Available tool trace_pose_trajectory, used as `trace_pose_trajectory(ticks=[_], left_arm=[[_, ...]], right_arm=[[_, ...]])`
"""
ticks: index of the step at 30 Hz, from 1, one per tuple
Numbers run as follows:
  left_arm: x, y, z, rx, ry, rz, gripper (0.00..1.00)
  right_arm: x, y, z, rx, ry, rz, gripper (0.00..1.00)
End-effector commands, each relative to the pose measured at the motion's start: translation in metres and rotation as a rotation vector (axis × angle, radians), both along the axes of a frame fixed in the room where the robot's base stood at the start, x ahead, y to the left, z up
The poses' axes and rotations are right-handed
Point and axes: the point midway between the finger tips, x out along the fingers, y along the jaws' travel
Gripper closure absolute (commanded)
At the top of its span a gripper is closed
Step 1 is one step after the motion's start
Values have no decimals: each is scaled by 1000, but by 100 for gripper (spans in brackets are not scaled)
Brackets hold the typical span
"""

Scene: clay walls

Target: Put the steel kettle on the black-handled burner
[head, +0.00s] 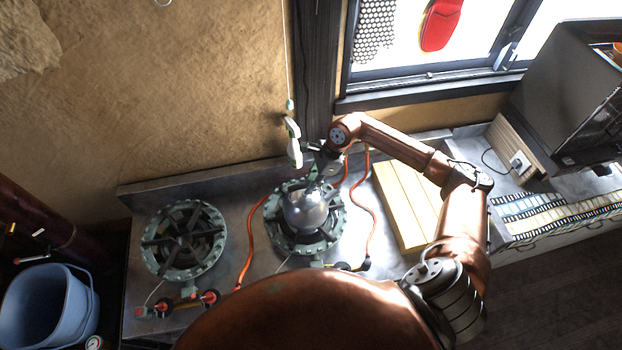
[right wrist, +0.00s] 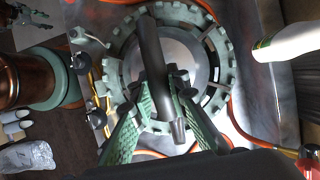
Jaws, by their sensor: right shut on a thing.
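The steel kettle (head: 306,212) is a shiny round pot over the right burner (head: 338,232), a green toothed ring with a black knob (head: 343,266) at its front. My right gripper (head: 322,170) is shut on the kettle's dark arched handle. In the right wrist view, its green fingers (right wrist: 162,100) close around the handle (right wrist: 152,60), with the kettle body (right wrist: 185,62) inside the burner ring (right wrist: 118,58). I cannot tell whether the kettle's base touches the burner. What looks like my left gripper (right wrist: 22,16) shows small at the wrist view's top left, its jaws unclear.
The left burner (head: 150,259), with red knobs (head: 210,297), is empty. Orange hoses (head: 249,250) run over the counter beside the burners. A pale green-and-white bottle (head: 293,143) is close behind the kettle. A wooden board (head: 400,205) lies to the right. A blue bucket (head: 45,308) stands at lower left.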

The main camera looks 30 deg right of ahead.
Motion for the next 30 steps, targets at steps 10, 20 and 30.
trace_pose_trajectory(ticks=[10,20,30], left_arm=[[0,0,5,0,0,0,60],[-1,0,3,0,1,0,60],[-1,0,4,0,1,0,60]], right_arm=[[3,1,-5,5,-8,0,100],[1,0,-10,1,-3,0,71],[1,0,-9,1,-4,0,67]])
